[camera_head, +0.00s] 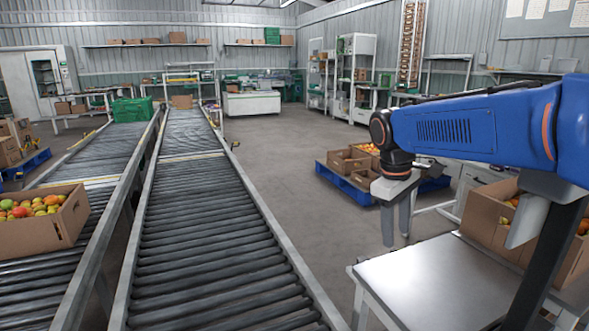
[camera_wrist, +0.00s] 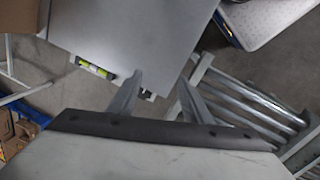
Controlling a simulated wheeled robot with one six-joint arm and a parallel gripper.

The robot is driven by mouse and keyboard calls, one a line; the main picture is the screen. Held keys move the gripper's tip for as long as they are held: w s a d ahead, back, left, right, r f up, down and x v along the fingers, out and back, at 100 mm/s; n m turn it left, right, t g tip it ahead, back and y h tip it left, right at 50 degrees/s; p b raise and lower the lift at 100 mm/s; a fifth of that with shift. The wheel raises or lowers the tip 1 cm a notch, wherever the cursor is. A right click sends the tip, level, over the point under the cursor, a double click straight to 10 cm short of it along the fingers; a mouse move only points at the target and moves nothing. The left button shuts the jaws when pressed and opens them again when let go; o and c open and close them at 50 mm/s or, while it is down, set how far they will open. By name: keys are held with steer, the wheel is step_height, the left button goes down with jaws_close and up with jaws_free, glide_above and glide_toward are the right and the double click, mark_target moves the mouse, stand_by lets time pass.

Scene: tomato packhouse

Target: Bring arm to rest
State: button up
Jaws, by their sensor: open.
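My gripper (camera_head: 395,222) hangs at the end of my blue arm, pointing down, at the far left corner of a grey-topped table. Its two fingers are apart and nothing is between them. In the wrist view my gripper (camera_wrist: 160,95) shows two spread fingers over the table's edge, with floor and conveyor rollers beyond. My arm reaches in from the right side of the head view.
The grey table (camera_head: 420,275) has a bare top at its front; a cardboard box (camera_head: 487,222) of tomatoes stands at its right. A roller conveyor (camera_head: 205,235) runs at left. Another tomato box (camera_head: 50,235) sits on the left conveyor. A blue pallet (camera_head: 345,185) holds boxes behind.

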steer(key=s+d+f+m+t+y, duration=0.1)
steer(key=s+f+m, duration=0.3)
steer(key=s, duration=0.7)
steer(key=s+d+f+m+t, duration=0.3)
steer(key=s+f, duration=0.3)
steer(key=s, duration=0.6)
steer(key=shift+d+m+y, duration=0.2)
steer(key=shift+m+y, duration=0.2)
steer(key=shift+c, duration=0.7)
